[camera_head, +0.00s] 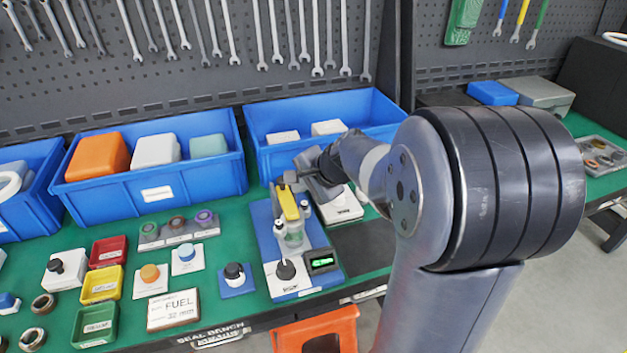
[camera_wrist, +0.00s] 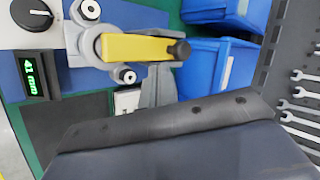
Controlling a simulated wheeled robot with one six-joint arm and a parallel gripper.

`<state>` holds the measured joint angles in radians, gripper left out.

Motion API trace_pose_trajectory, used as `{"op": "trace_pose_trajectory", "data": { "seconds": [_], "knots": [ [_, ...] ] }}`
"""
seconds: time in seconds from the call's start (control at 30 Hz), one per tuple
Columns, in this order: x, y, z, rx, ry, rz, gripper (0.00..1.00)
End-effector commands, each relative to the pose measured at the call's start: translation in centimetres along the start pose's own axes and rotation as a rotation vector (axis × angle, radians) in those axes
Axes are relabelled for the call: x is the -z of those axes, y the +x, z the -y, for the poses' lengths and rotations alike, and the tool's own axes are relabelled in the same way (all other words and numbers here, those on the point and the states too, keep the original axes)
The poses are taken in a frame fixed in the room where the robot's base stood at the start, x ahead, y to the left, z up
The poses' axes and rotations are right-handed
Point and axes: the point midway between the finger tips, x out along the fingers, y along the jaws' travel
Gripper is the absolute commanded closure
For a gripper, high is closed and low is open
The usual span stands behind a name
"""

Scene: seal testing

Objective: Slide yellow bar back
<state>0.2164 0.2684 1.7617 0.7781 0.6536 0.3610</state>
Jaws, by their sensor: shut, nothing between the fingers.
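The yellow bar (camera_head: 288,204) lies on top of the test fixture, above a clear cylinder (camera_head: 291,236) on a blue base plate (camera_head: 266,237). In the wrist view the yellow bar (camera_wrist: 138,47) runs left to right, with a dark knob (camera_wrist: 180,49) at its right end. My gripper (camera_head: 296,183) is at the bar's far end, on its right side. In the wrist view its grey fingers (camera_wrist: 158,86) are shut and empty, close beside the bar near the knob. I cannot tell whether they touch it.
A green readout (camera_head: 321,262) and a black dial (camera_head: 285,270) sit at the fixture's front. Blue bins (camera_head: 155,193) with boxes stand along the back, one right behind the fixture. Coloured trays and buttons lie to the left. An orange stool (camera_head: 316,328) stands below the bench's front edge.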

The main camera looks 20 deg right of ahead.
Motion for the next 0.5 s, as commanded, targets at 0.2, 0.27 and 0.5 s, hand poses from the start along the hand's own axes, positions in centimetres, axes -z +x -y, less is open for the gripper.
{"op": "trace_pose_trajectory", "data": {
  "seconds": [0.2,0.27,0.5],
  "knots": [
    [-0.1,1.6,1.6,0.0,-0.001,0.001,1.0],
    [-0.1,1.9,1.7,0.0,-0.001,0.001,1.0],
    [0.0,2.1,1.8,0.0,-0.001,0.0,1.0]
  ]
}}
